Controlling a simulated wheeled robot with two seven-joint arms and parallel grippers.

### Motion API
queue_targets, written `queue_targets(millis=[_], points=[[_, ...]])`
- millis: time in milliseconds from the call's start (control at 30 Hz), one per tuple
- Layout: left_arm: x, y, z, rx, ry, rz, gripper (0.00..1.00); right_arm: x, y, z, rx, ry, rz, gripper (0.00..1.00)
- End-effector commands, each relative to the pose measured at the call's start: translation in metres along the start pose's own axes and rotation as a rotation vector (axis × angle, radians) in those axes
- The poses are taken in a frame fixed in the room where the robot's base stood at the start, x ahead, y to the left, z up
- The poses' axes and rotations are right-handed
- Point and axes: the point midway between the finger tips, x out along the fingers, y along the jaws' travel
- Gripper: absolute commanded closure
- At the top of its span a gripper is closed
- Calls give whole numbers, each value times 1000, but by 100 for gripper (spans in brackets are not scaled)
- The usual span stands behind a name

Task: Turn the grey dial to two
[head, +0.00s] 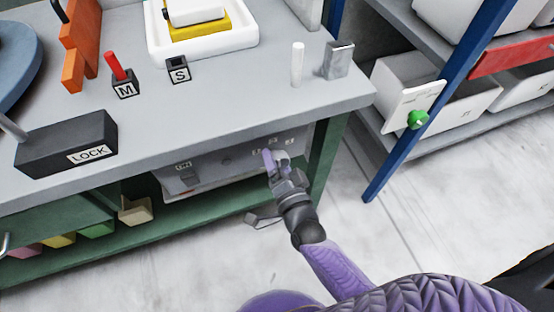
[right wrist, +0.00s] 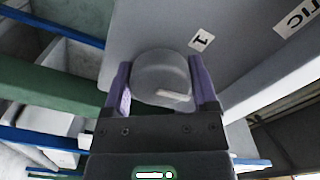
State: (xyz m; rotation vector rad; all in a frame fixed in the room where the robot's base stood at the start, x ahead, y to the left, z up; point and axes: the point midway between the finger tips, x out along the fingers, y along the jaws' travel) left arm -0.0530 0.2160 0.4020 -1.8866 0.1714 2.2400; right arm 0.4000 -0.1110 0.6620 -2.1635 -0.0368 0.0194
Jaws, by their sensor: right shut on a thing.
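The grey dial (right wrist: 155,72) is round and sits on the grey front panel (head: 225,165) below the bench top. A pale mark (right wrist: 176,95) shows on its face near the gripper palm in the right wrist view. A label "1" (right wrist: 201,39) is beside the dial. In the head view small labels (head: 273,140) stand above the dial, too small to read surely. My right gripper (right wrist: 163,88) has its purple fingers on both sides of the dial and is shut on it. It also shows in the head view (head: 275,160), covering part of the dial. My left gripper is not in view.
The bench top (head: 230,100) overhangs the panel just above my right gripper. A green bench leg (head: 325,155) is close on the right. The floor between is clear.

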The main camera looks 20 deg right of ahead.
Motion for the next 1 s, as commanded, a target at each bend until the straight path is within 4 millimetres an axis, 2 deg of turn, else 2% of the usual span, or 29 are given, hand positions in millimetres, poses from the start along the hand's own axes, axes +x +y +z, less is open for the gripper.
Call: queue_targets(millis=[333, 700, 733, 833, 1000], points=[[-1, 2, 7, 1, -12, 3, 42, 0, 0, 0, 67, -2, 1, 83], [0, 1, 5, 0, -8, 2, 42, 0, 0, 0, 70, -2, 1, 83], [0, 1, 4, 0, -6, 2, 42, 0, 0, 0, 70, -2, 1, 22], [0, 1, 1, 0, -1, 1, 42, 0, 0, 0, 70, -2, 1, 1], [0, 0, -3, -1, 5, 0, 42, 0, 0, 0, 70, -1, 1, 0]])
